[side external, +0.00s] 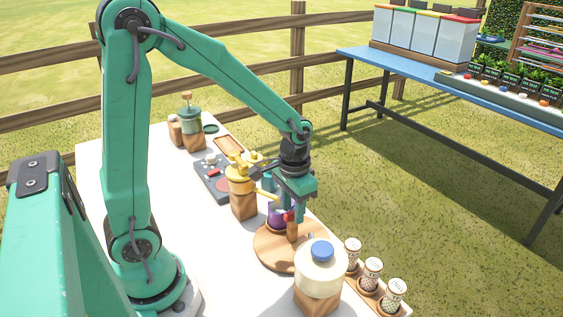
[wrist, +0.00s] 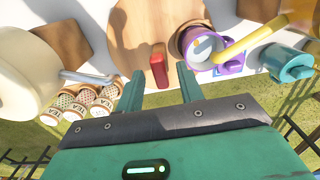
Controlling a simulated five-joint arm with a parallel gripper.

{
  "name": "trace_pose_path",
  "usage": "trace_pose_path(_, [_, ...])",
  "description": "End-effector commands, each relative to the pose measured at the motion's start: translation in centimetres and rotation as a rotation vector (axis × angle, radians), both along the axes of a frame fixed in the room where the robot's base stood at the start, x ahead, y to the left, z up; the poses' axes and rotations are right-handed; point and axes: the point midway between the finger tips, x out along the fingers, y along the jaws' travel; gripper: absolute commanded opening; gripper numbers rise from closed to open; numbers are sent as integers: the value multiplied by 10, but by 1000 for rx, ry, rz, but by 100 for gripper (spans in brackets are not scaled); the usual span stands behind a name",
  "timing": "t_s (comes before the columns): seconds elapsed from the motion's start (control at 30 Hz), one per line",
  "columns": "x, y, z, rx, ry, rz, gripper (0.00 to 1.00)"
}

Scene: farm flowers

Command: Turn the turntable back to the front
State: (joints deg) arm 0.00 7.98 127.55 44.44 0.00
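The turntable (side external: 267,249) is a round brown wooden disc on the white table, below my gripper (side external: 292,208). It fills the upper middle of the wrist view (wrist: 135,35). An upright wooden peg (side external: 292,231) with a red part (wrist: 158,70) stands by its edge. A purple mug (side external: 277,216) is at the turntable's far side; it also shows in the wrist view (wrist: 196,50). My gripper (wrist: 159,88) is open, with its teal fingers apart and the red part just ahead of the gap. Whether a finger touches it, I cannot tell.
A yellow dispenser (side external: 239,181) on a wooden block reaches its spout over the mug. A cream jug (side external: 320,275) with a blue lid stands close in front of the turntable. A control panel (side external: 212,178) lies behind.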

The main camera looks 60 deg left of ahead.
Motion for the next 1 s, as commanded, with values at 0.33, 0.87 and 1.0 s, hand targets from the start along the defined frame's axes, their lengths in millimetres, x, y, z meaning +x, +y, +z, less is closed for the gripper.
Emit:
trace_pose_path(0.33, [0, 0, 0, 0, 0, 0, 10])
trace_pose_path(0.87, [0, 0, 0, 0, 0, -18, 0])
trace_pose_path(1.0, [0, 0, 0, 0, 0, -46, 0])
